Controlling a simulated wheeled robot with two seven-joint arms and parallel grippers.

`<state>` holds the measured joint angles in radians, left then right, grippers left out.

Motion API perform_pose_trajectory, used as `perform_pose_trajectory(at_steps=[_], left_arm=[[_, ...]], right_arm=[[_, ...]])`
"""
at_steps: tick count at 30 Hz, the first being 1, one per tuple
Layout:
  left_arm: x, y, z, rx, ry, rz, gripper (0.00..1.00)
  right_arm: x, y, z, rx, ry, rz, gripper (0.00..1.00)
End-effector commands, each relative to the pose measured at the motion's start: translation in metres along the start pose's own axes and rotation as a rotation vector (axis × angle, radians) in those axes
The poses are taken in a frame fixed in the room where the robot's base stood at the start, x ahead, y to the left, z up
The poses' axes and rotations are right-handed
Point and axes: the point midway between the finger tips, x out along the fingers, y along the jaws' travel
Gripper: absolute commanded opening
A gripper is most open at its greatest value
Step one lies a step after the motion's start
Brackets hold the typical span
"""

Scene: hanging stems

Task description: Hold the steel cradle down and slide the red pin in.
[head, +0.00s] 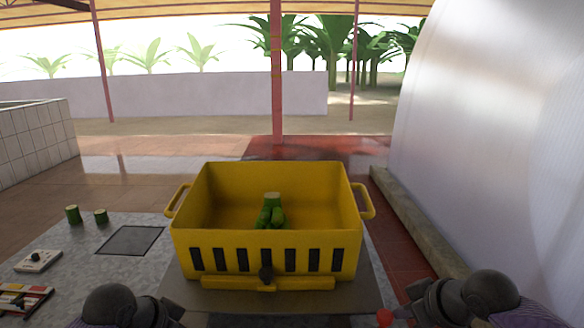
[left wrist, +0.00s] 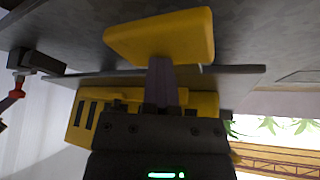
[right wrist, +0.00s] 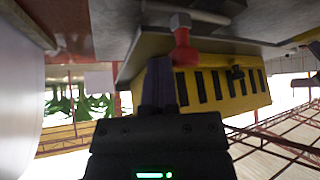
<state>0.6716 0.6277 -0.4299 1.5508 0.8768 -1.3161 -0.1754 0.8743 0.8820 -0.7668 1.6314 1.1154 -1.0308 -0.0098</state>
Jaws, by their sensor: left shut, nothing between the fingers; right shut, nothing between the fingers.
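The grey steel cradle (head: 375,287) lies flat under a yellow crate. In the left wrist view a yellow pad (left wrist: 160,38) on the grey metal is close up. My left gripper (left wrist: 160,65) is shut and empty, its tips at the pad; whether they press on it, I cannot tell. The red pin (right wrist: 183,48) shows its red knob on a grey shaft at the metal edge in the right wrist view. It also shows at the bottom of the head view (head: 384,317). My right gripper (right wrist: 160,65) is shut and empty, its tips right beside the knob; contact is unclear.
The yellow crate (head: 210,245) holds green stems (head: 271,212). Two cut stem pieces (head: 73,214), a dark square plate (head: 130,240) and a small white device (head: 38,260) lie on the grey surface to the left. A large pale curved wall (head: 490,130) bounds the right.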

Motion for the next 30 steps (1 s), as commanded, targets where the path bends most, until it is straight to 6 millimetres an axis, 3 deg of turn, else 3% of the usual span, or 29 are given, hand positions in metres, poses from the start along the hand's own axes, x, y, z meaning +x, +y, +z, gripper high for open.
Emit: perform_pose_trajectory(at_steps=[11,24,30], left_arm=[[0.001,0.000,0.000,0.000,-0.001,0.000,0.00],[0.001,0.000,0.001,0.000,-0.001,0.000,0.00],[0.001,0.000,0.001,0.000,-0.001,0.000,0.00]], right_arm=[[0.002,-0.009,-0.005,0.000,0.001,0.000,0.00],[-0.037,0.010,-0.024,0.001,0.002,0.002,0.00],[-0.043,0.012,-0.027,0.001,0.000,0.001,0.00]])
